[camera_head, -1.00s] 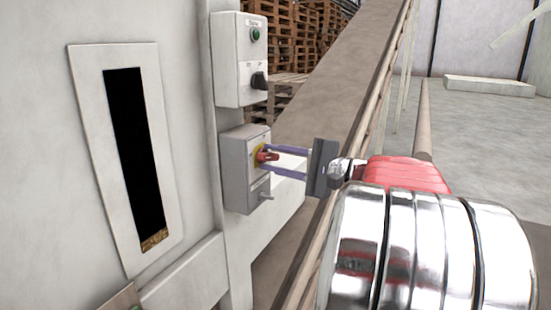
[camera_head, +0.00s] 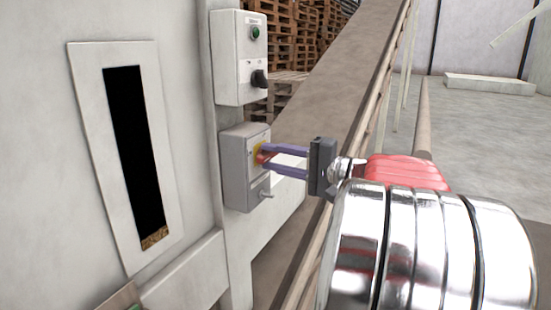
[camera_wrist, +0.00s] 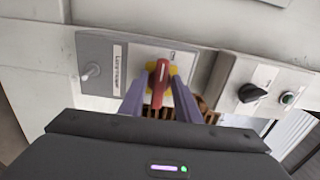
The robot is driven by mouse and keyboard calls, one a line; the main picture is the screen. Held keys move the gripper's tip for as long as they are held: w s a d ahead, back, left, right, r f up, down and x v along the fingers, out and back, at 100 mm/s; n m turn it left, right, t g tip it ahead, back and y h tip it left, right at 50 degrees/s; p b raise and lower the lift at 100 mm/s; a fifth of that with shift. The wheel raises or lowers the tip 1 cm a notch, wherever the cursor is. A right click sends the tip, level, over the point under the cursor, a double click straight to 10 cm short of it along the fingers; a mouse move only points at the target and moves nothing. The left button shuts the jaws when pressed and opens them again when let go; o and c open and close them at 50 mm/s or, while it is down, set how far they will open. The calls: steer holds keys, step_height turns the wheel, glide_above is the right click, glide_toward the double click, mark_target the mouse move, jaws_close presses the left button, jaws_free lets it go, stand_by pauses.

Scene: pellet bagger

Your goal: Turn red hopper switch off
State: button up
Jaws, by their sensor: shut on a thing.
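The red hopper switch (camera_head: 262,158) is a red rotary handle on a yellow plate, on the front of a grey box (camera_head: 236,185) fixed to the machine. In the wrist view the red handle (camera_wrist: 159,82) stands upright in the picture, between the two purple fingers. My gripper (camera_head: 268,160) reaches in from the right and is shut on the handle, one finger above it and one below in the head view. Its fingers also show in the wrist view (camera_wrist: 158,92). They partly hide the handle and yellow plate in the head view.
A pale control box with a green button (camera_head: 255,33) and a black knob (camera_head: 259,79) is above the grey box. A small grey lever (camera_head: 265,194) sits below the red handle. A sloping conveyor (camera_head: 345,75) runs behind. Open floor lies at right.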

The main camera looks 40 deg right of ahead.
steer(key=o, duration=0.6)
steer(key=shift+f, duration=0.25)
steer(key=shift+o, duration=0.4)
steer(key=shift+r, duration=0.1)
steer(key=v, duration=1.3)
steer(key=shift+s, duration=0.4)
